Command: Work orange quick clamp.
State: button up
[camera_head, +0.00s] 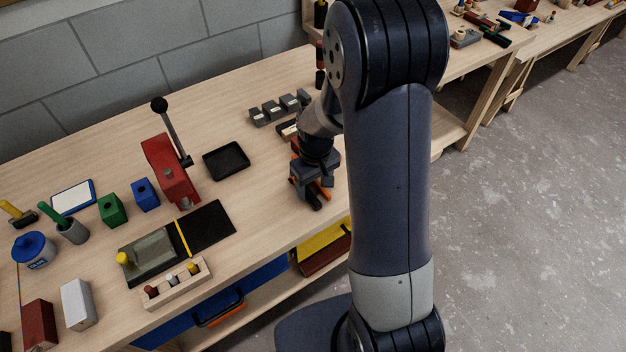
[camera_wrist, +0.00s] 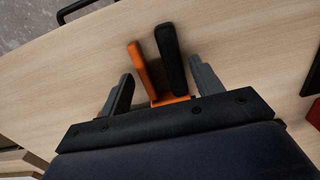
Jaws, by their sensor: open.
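The orange quick clamp (camera_wrist: 141,68) shows in the wrist view with one orange handle, one black handle (camera_wrist: 171,58) and an orange part at their base. The handles spread slightly apart. My gripper (camera_wrist: 161,72) is open, with one grey finger on each side of the two handles. Gaps show between the fingers and the handles. In the head view my gripper (camera_head: 308,190) is low over the front edge of the bench, and orange of the clamp (camera_head: 324,189) shows beside it. My wrist and gripper hide most of the clamp there.
The wooden bench (camera_head: 262,205) holds a red lever press (camera_head: 170,170), a black tray (camera_head: 226,160) and several grey blocks (camera_head: 280,107) behind my gripper. A black mat (camera_head: 208,226) lies to the left. Yellow and blue bins sit below the bench edge.

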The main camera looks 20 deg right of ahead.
jog(key=shift+f+b, duration=0.3)
jog(key=shift+f, duration=0.4)
jog(key=shift+d, duration=0.2)
jog(key=shift+a, duration=0.25)
jog(key=c, duration=1.3)
jog(key=o, duration=1.3)
jog(key=shift+w+d, duration=0.1)
jog(key=shift+d, duration=0.35)
jog(key=shift+a+r, duration=0.15)
jog(key=shift+a, duration=0.1)
notch_tip(320, 180, up, 7)
jog(key=p, duration=0.4)
jog(key=shift+p, duration=0.3)
